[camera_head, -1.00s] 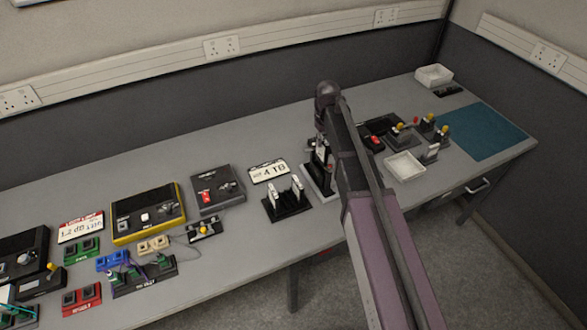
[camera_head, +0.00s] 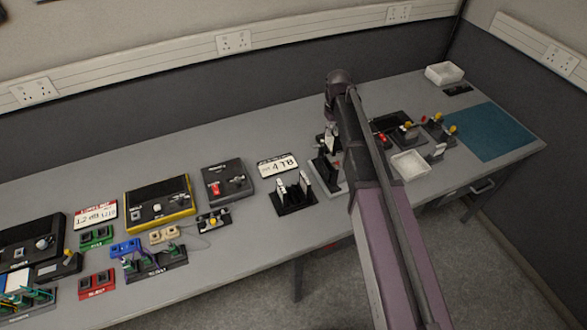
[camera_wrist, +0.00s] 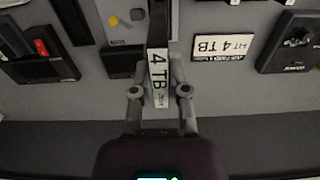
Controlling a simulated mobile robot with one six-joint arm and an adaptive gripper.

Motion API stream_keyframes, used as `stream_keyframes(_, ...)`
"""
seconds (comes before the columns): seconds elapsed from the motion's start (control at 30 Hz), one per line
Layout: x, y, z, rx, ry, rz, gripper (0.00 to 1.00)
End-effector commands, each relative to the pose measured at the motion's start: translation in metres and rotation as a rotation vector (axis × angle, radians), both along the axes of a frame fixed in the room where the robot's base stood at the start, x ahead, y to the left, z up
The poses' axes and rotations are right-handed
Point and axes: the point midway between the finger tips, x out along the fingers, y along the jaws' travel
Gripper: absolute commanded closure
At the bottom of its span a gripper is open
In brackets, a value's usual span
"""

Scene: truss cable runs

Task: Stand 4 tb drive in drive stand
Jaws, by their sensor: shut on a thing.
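My gripper (camera_wrist: 160,92) is shut on a drive labelled 4 TB (camera_wrist: 158,78), whose white label faces the wrist camera. In the head view my gripper (camera_head: 332,138) hangs above a black holder on a light grey base (camera_head: 340,186); my arm hides part of it. The held drive is too small there to judge its gap to the holder. To the left, a black stand with white-faced uprights (camera_head: 292,202) sits before a white FIT 4 TB card (camera_head: 278,165). The card also shows in the wrist view (camera_wrist: 223,46). I cannot tell for sure which is the drive stand.
A dark box with a red switch (camera_head: 228,182) and a yellow-edged box (camera_head: 158,203) stand left. Several coloured blocks with cables lie further left. A white tray (camera_head: 410,165), yellow-knobbed parts and a teal mat (camera_head: 490,133) are right. The table behind the card is clear.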

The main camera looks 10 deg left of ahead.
Motion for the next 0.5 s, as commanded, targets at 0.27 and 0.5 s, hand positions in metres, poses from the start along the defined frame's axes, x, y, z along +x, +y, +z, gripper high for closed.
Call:
stream_keyframes(0.27, 0.0, 0.0, -0.025, 0.0, 0.0, 0.0, 1.0)
stream_keyframes(0.5, 0.0, 0.0, -0.046, 0.0, 0.0, 0.0, 1.0)
